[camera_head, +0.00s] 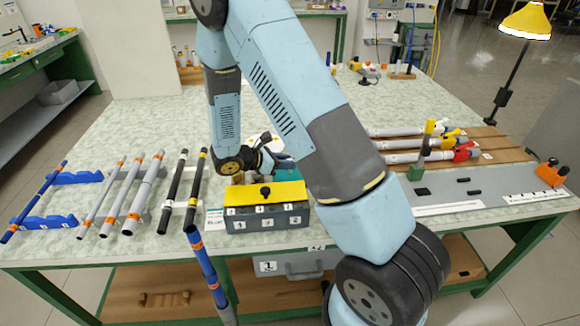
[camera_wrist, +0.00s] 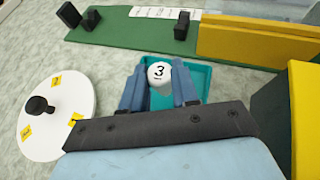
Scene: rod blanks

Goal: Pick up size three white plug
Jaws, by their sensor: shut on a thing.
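The white plug (camera_wrist: 158,71) has a round face marked "3" and shows in the wrist view. My gripper (camera_wrist: 159,80) has its two blue fingers on either side of the plug and is shut on it. A teal tray (camera_wrist: 197,87) lies under and around the fingers. I cannot tell whether the plug touches the tray floor. In the head view my gripper (camera_head: 264,160) is behind the yellow-topped box, and the teal tray (camera_head: 286,168) shows in part. The plug cannot be made out there.
A white disc (camera_wrist: 70,128) with a black knob lies left of the tray. A yellow-topped grey box (camera_head: 240,214) stands close in front. Black rods (camera_head: 172,185) and grey rods lie left. A green board (camera_wrist: 130,35) and a yellow wall (camera_wrist: 250,44) are beyond the tray.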

